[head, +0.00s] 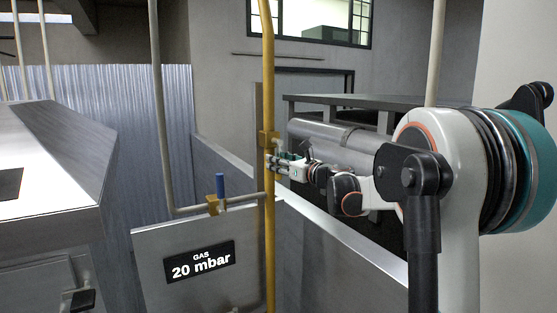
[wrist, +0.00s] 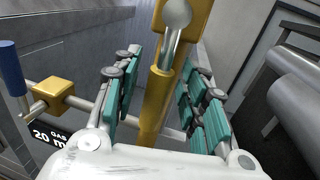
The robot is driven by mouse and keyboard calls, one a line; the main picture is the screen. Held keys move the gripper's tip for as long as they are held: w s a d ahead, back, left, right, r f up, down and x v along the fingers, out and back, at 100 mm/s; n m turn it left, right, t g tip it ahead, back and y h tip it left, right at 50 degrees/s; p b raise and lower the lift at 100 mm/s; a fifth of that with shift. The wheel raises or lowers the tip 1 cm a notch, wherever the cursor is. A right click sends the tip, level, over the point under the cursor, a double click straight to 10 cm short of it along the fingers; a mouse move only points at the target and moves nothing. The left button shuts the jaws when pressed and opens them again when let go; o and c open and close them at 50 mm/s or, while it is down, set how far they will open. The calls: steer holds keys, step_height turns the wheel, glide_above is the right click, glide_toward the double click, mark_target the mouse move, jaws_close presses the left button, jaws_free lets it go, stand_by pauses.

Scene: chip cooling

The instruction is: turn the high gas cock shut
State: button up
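The high gas cock has a yellow body (head: 268,139) on the tall yellow gas pipe (head: 269,230) in the head view. In the wrist view, its body (wrist: 190,18) is at the top, with a silver stem and a yellow handle sleeve (wrist: 160,88) hanging down along the pipe. My gripper (head: 284,165) is beside the pipe, just below the cock body. In the wrist view, my gripper (wrist: 158,78) is open, its teal-padded fingers on either side of the handle, with visible gaps. The handle is mostly hidden in the head view.
A lower cock with a brass body (head: 214,204) and upright blue handle (head: 220,183) sits on a grey side pipe, left of the yellow pipe. Below it is a panel sign (head: 200,262) reading "GAS 20 mbar". A large grey cylinder (head: 335,145) lies behind my arm.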

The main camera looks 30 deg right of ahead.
steer(key=shift+w+a, duration=0.1)
steer(key=shift+w, duration=0.15)
jaws_close()
